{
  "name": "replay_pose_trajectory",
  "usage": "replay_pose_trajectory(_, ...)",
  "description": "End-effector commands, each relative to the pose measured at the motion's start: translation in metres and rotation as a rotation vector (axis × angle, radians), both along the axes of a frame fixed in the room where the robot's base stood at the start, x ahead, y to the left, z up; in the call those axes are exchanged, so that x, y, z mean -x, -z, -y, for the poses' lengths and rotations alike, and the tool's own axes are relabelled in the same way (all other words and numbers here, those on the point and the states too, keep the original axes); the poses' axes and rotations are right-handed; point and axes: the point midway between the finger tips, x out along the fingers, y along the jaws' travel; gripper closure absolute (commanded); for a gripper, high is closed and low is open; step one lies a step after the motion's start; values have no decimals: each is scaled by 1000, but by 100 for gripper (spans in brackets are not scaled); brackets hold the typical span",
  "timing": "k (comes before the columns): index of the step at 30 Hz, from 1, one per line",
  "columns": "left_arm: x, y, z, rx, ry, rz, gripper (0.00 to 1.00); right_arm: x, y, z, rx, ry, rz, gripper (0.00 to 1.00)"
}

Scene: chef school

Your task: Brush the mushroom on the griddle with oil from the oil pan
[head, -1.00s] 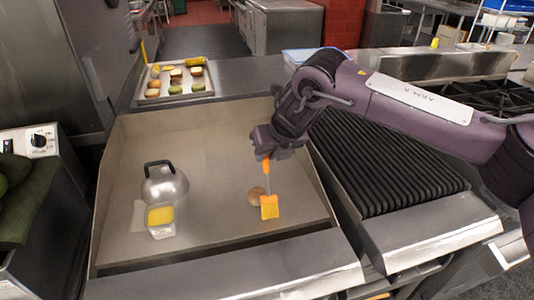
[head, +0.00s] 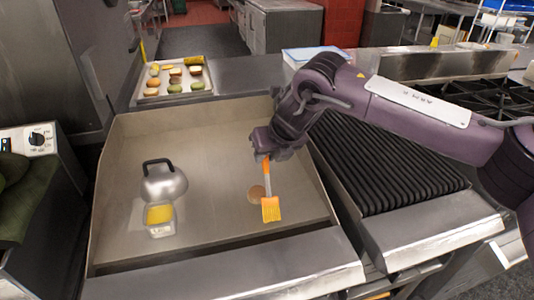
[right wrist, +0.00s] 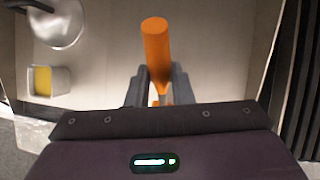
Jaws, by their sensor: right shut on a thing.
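My right gripper (head: 268,154) is shut on an orange-handled brush (head: 270,208) above the right part of the griddle (head: 215,205). The brush hangs down, with its orange bristles lowest. The brown mushroom (head: 256,193) lies on the griddle just behind and left of the bristles, which partly overlap it in the head view; I cannot tell whether they touch. In the right wrist view the orange handle (right wrist: 155,50) rises between the fingers. My left gripper is not in view.
A metal dome with a black handle (head: 164,184) sits behind the oil pan. A tray (head: 180,96) of vegetables and buns lies beyond the griddle. A black ribbed grill (head: 385,165) adjoins on the right. The griddle's middle is clear.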

Motion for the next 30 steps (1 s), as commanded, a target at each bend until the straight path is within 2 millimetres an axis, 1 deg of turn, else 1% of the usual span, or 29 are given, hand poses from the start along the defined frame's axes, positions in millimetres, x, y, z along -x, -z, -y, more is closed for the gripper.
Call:
replay_pose_trajectory(1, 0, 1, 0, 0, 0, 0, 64, 2, 8, 2, 13, -2, -11, 100)
replay_pose_trajectory(8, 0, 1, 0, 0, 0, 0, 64, 4, 8, 2, 13, -3, -11, 100)
replay_pose_trajectory(18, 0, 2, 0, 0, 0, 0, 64, 14, 8, -1, 13, -3, -11, 100)
replay_pose_trajectory(30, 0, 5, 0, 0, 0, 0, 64, 14, 13, -1, 13, -2, -11, 100)
